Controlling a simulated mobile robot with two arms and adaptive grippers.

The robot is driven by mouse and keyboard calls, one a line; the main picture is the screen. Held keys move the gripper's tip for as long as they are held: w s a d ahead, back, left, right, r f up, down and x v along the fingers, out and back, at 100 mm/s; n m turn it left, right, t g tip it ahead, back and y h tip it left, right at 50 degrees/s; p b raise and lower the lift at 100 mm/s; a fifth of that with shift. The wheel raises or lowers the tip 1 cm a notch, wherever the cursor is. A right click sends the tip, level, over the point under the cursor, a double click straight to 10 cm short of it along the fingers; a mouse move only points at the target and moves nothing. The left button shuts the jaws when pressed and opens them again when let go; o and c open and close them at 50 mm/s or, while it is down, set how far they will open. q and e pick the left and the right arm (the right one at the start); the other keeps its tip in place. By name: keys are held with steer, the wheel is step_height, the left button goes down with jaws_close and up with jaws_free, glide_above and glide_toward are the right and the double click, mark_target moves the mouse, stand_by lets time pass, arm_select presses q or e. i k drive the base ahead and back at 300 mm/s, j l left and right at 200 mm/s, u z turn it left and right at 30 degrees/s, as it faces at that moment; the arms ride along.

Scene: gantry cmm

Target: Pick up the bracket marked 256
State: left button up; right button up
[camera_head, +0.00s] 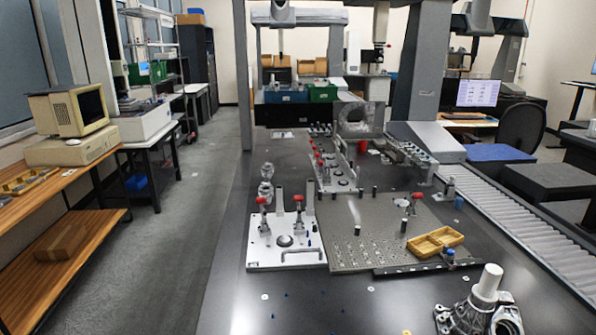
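No marking 256 can be read on any part at this size, so I cannot tell which thing is the bracket. A small grey metal part (266,184) stands on the dark table left of the fixtures. A larger silver block-like part (355,120) stands farther back under the gantry. A grey metal casting with a white cylinder (482,305) sits at the near right of the table. Neither of my grippers shows in the head view.
A white fixture plate (262,252) with red-knobbed clamps and a perforated grey plate (372,255) lie on the dark table (330,305). A yellow tray (428,243) sits on the perforated plate's right side. A roller conveyor (530,225) runs along the right. The table's near middle is mostly clear.

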mark_target(266, 191)
steer(key=i+j+z, duration=0.1)
steer(key=j, duration=0.3)
steer(key=i+j+z, duration=0.1)
steer(key=i+j, duration=0.15)
steer(key=j, duration=0.2)
steer(key=i+j, duration=0.15)
steer(key=j, duration=0.3)
steer(key=i+j+z, duration=0.15)
steer(key=j, duration=0.3)
steer(key=i+j+z, duration=0.1)
steer(key=j, duration=0.35)
steer(key=i+j+z, duration=0.1)
steer(key=j, duration=0.35)
steer(key=i+j, duration=0.25)
steer(key=i+j+z, duration=0.1)
steer(key=i+j, duration=0.2)
steer(key=j, duration=0.15)
steer(key=i+j, duration=0.25)
steer(key=j, duration=0.15)
steer(key=i+j+z, duration=0.1)
steer(key=i+j, duration=0.3)
steer(key=i, duration=0.15)
